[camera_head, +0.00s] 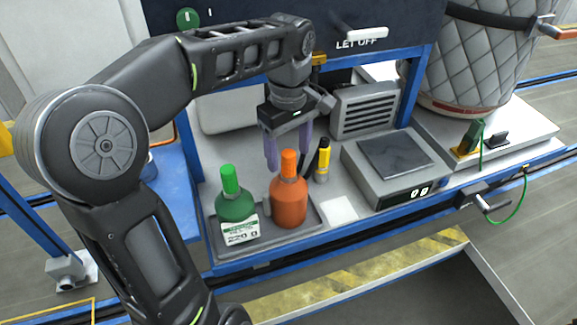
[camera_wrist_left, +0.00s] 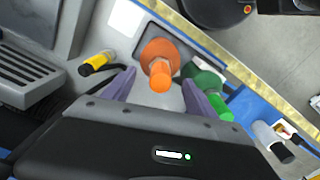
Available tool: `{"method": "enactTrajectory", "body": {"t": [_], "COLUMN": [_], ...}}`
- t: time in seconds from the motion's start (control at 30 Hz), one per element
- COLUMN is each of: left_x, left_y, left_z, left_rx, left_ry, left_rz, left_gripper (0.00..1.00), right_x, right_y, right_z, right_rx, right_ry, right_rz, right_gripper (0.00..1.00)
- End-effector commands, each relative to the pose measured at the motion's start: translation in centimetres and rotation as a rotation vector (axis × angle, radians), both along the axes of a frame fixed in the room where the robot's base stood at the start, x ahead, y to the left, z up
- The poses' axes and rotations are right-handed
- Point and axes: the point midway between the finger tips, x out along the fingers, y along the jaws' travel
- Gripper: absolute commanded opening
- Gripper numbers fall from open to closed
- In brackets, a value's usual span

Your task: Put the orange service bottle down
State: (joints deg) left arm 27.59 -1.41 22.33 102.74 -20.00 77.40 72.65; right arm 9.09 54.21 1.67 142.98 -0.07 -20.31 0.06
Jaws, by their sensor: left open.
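The orange service bottle (camera_head: 289,203) stands upright on the right part of a shallow grey tray (camera_head: 263,239) on the bench. In the left wrist view the orange bottle (camera_wrist_left: 160,57) shows just beyond and between my finger tips. My left gripper (camera_head: 287,150) is open, its two purple fingers pointing down, above and behind the bottle's cap; I cannot tell whether they touch it. The left gripper also shows in the wrist view (camera_wrist_left: 158,90) with a gap between its fingers. A green bottle (camera_head: 235,205) with a white label stands left of the orange one. My right gripper is not in view.
A yellow and black tool (camera_head: 323,162) stands right behind the orange bottle. A white square (camera_head: 339,209) lies right of the tray. A scale (camera_head: 396,160) and a grey vented box (camera_head: 366,108) take up the right of the bench. A quilted tank (camera_head: 480,55) stands at the far right.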

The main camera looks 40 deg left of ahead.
Motion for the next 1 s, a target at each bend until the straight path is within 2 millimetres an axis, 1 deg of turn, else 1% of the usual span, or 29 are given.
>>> {"method": "enactTrajectory", "body": {"t": [0.03, 0.1, 0.13, 0.2, 0.3, 1.0], "left_x": [0.1, 0.1, 0.0, 0.0, 0.0, 0.0], "left_y": [0.0, 0.0, 0.0, 0.0, 0.0, 0.0], "left_z": [1.2, 2.8, 3.7, 4.5, 5.0, 5.0], "left_rx": [0.001, 0.0, 0.0, 0.0, 0.0, -0.001], "left_ry": [-0.004, -0.004, -0.001, 0.0, 0.0, 0.0], "left_rz": [0.0, -0.001, -0.001, -0.001, -0.001, -0.001], "left_gripper": [0.66, 0.66, 0.66, 0.66, 0.66, 0.66], "right_x": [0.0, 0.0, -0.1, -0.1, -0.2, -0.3], "right_y": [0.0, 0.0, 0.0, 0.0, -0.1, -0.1], "right_z": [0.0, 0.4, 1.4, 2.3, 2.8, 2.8], "right_rx": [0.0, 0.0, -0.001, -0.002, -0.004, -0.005], "right_ry": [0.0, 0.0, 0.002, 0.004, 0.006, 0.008], "right_rz": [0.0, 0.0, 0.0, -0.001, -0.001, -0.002], "right_gripper": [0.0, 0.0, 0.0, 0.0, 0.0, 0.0]}}
